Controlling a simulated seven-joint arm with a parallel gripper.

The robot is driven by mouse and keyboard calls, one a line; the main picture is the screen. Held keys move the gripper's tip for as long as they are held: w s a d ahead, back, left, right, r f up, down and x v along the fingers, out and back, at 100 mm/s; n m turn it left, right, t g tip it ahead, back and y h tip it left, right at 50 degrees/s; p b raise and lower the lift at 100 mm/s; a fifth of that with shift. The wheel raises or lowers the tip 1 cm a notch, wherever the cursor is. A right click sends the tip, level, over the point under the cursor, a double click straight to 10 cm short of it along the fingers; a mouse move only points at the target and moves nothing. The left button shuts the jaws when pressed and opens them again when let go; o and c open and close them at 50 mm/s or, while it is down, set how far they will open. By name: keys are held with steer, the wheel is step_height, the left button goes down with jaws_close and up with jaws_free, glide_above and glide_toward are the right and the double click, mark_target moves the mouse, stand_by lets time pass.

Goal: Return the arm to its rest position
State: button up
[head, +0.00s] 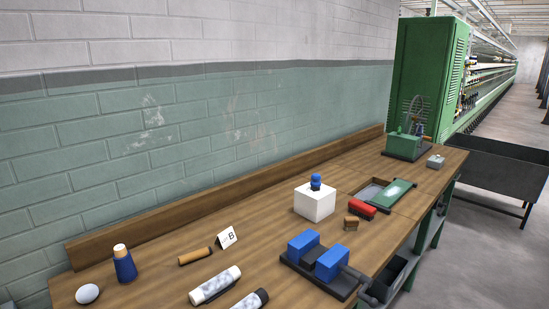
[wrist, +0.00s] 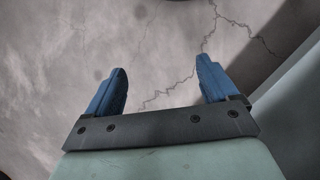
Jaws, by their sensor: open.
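My gripper (wrist: 162,70) shows in the wrist view with two blue fingers set wide apart on a dark bolted plate. It is open, with nothing between the fingers. Behind it is a grey, cracked floor (wrist: 170,45). The head view shows neither my gripper nor my arm, so its place relative to the wooden bench (head: 265,235) cannot be told from there.
A brick wall (head: 180,130) runs behind.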

steer(key=s+a+g, duration=0.1)
steer(key=s+a, duration=0.2)
steer(key=s, duration=0.5)
steer(key=s+a+f+g+y, duration=0.1)
steer(key=s+a, duration=0.3)
steer(key=s, duration=0.5)
steer(key=shift+a+f, duration=0.2)
steer(key=shift+f, duration=0.1)
